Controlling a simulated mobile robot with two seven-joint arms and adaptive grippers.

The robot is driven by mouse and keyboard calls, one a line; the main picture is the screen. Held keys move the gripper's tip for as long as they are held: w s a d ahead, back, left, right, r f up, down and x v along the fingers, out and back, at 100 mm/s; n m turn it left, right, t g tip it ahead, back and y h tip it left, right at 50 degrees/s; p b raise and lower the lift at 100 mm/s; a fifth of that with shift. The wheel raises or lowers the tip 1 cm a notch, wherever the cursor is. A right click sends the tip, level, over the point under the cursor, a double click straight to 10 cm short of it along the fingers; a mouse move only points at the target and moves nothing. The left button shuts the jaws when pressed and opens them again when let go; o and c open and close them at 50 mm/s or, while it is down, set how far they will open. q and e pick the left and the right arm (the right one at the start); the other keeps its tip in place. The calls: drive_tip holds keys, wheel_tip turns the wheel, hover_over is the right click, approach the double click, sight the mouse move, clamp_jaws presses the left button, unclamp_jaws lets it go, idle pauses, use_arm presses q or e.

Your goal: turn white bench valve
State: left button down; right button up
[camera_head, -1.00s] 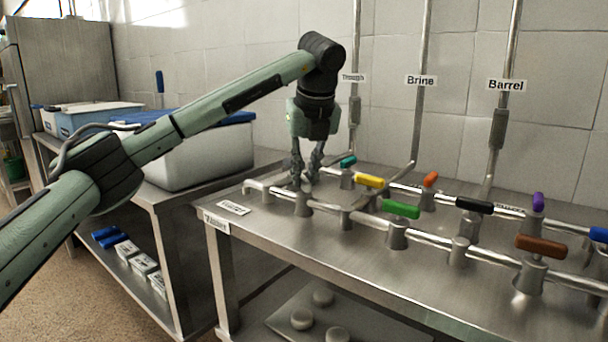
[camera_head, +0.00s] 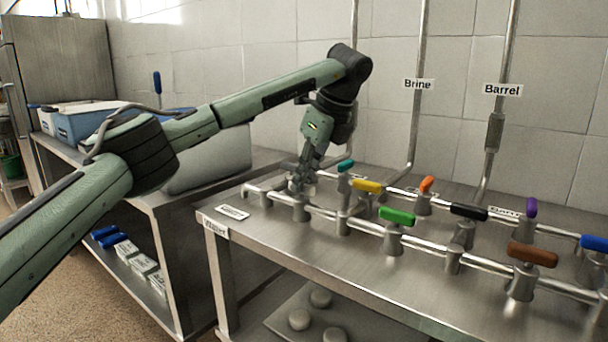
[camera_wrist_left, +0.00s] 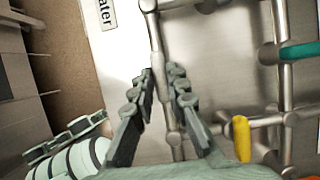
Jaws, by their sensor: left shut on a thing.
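My left gripper (camera_head: 302,182) reaches down to the far-left valve on the metal bench (camera_head: 300,270), at the pipe end near the "Water" label. Its fingers are shut on the valve's pale handle, which they largely hide in the head view. In the left wrist view, the gripper (camera_wrist_left: 163,78) has its fingers on either side of a pale piece, the white valve (camera_wrist_left: 156,48), in line with the pipe. The handle's exact angle is hard to tell. My right gripper is not in view.
Close by are a teal handle (camera_head: 345,166), a yellow handle (camera_head: 367,187) and a green handle (camera_head: 397,216). Orange (camera_head: 427,184), black (camera_head: 468,211) and brown (camera_head: 532,254) handles stand further right. Pipes rise along the tiled wall behind. A side table with bins (camera_head: 85,122) stands at left.

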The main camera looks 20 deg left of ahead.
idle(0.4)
use_arm(q)
drive_tip(key=c, duration=1.5)
unclamp_jaws()
drive_tip(key=v, duration=1.2)
